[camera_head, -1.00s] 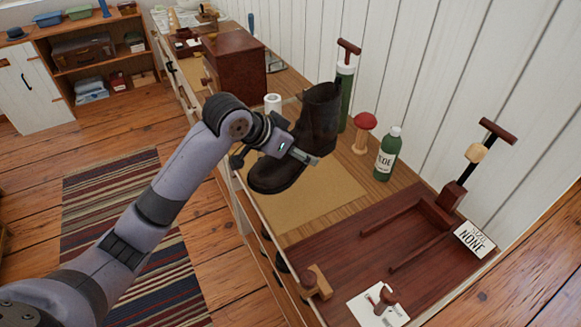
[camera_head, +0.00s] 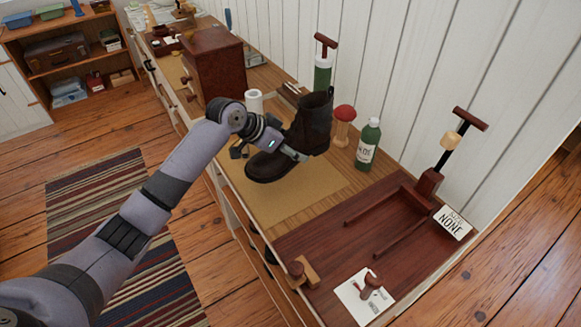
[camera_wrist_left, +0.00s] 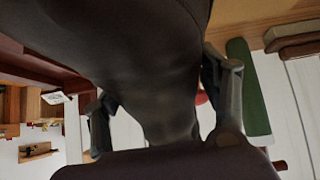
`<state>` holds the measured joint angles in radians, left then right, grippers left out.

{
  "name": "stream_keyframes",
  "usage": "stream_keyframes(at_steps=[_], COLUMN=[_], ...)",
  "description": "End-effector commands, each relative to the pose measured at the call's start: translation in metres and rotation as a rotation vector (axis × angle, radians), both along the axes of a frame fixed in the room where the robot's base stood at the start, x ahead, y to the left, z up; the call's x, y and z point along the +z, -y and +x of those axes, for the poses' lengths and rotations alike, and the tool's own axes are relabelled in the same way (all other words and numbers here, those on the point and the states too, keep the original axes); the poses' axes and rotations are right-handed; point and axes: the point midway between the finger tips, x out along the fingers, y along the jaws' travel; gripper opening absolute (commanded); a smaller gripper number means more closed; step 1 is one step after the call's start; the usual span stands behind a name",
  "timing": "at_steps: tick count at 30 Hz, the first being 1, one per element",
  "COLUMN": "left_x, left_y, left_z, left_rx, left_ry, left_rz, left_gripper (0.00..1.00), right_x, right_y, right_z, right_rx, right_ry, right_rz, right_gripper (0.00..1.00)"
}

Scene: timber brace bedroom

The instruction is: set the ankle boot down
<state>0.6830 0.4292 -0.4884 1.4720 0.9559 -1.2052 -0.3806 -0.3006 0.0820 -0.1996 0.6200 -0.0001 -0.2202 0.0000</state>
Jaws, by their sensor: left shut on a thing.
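A dark brown ankle boot (camera_head: 303,133) is held upright over the tan mat (camera_head: 300,190) on the long wooden dresser top, its toe pointing left. My left gripper (camera_head: 292,152) is shut on the boot around its ankle. In the left wrist view the boot (camera_wrist_left: 150,70) fills the middle, with a finger of the left gripper (camera_wrist_left: 160,122) on each side of it. The head view does not show clearly whether the sole touches the mat. My right gripper is not in view.
A green bottle (camera_head: 367,146), a red-topped wooden stand (camera_head: 343,127) and a green cylinder with a T-handle (camera_head: 322,75) stand behind the boot. A dark red wooden tray (camera_head: 330,245) with a sign reading NONE (camera_head: 452,222) lies nearer. A wooden box (camera_head: 214,70) stands beyond.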

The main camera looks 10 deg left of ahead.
Motion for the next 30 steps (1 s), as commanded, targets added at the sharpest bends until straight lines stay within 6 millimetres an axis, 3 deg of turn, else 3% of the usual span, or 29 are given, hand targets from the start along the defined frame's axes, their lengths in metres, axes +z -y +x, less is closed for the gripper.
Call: stream_keyframes(at_steps=[4,13,19,26,27,30], left_x=[-0.027,-0.050,-0.078,-0.084,-0.086,-0.086], left_y=[0.000,0.000,0.000,0.000,0.000,0.000], left_z=[0.000,0.001,0.001,0.001,0.000,0.000], left_rx=[0.001,0.001,0.002,0.001,0.001,0.001], left_ry=[0.002,0.002,0.002,0.006,0.002,0.002], left_rz=[-0.002,-0.002,-0.003,-0.001,0.001,0.001], left_gripper=[0.17,0.17,0.17,0.17,0.68,0.74], right_x=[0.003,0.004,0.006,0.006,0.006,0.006], right_y=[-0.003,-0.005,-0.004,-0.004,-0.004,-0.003], right_z=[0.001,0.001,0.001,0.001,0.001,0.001], right_rx=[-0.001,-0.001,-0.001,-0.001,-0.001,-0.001], right_ry=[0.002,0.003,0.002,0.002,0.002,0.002], right_rz=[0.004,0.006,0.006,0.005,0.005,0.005], right_gripper=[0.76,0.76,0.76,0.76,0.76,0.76])
